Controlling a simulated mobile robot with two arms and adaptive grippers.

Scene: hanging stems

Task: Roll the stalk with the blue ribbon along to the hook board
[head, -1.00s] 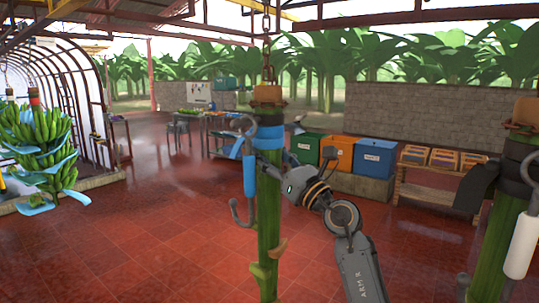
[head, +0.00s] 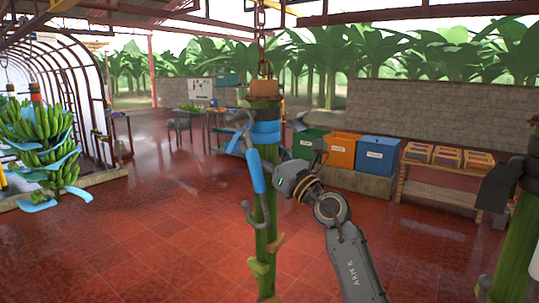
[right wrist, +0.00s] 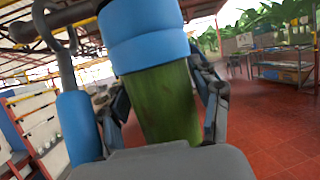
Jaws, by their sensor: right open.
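The stalk with the blue ribbon (head: 266,133) hangs from a chain in the middle of the head view, a thick green stem tilted slightly. A metal hook with a blue grip (head: 257,172) hangs against its left side. My right gripper (head: 286,172) is at the stalk's right side, just below the ribbon. In the right wrist view the stalk (right wrist: 165,100) stands between the spread fingers of the gripper (right wrist: 166,118), with the ribbon above them. I cannot tell whether a finger touches it. A white board (head: 200,88) stands far back; whether it is the hook board is unclear. My left gripper is not in view.
Another stalk (head: 515,240) with a dark band hangs at the right edge. A banana bunch (head: 40,140) hangs at the left. Green, orange and blue bins (head: 378,155) and a crate rack (head: 447,185) line the back right. Red tiled floor (head: 150,230) is open at centre left.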

